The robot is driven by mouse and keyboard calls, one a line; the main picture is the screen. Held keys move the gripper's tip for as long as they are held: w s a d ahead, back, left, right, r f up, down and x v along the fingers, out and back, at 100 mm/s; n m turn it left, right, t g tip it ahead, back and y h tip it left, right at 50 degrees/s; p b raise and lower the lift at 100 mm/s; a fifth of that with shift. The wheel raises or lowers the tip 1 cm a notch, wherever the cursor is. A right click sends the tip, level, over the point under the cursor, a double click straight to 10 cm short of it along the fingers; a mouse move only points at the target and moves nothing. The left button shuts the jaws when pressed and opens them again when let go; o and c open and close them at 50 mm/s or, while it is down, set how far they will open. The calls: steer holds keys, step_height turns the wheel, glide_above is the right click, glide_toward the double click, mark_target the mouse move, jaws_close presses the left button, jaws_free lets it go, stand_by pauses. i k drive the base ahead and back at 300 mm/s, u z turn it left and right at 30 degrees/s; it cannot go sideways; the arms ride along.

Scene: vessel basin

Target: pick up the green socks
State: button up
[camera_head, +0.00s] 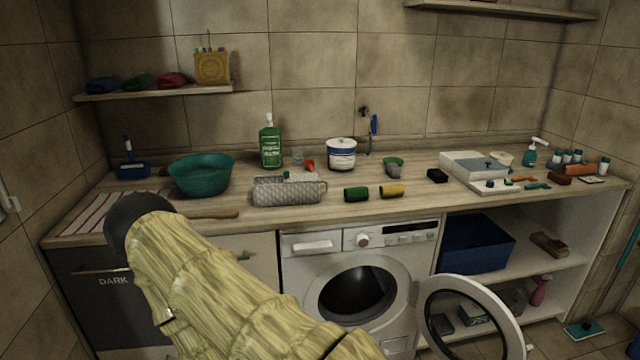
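Two green things could be the socks. A dark green roll (356,194) lies on the counter near its front edge, above the washing machine, just left of a yellow roll (391,190). A green folded bundle (138,82) sits on the left wall shelf, between a blue bundle (103,85) and a red one (172,80). I cannot tell for sure which is socks. My arm, in a yellow sleeve, rises from the bottom to the counter's left front and ends in view at a dark rounded part. My gripper's fingers do not show.
The counter (325,208) holds a teal basin (201,175), a grey patterned bag (288,191), a green bottle (270,145) and a white tub (342,154). The washing machine door (508,327) stands open into the room. A blue bin (476,245) sits under the counter.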

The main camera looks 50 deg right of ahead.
mark_target(359, 193)
steer(key=i, duration=2.15)
steer(key=z, duration=2.5)
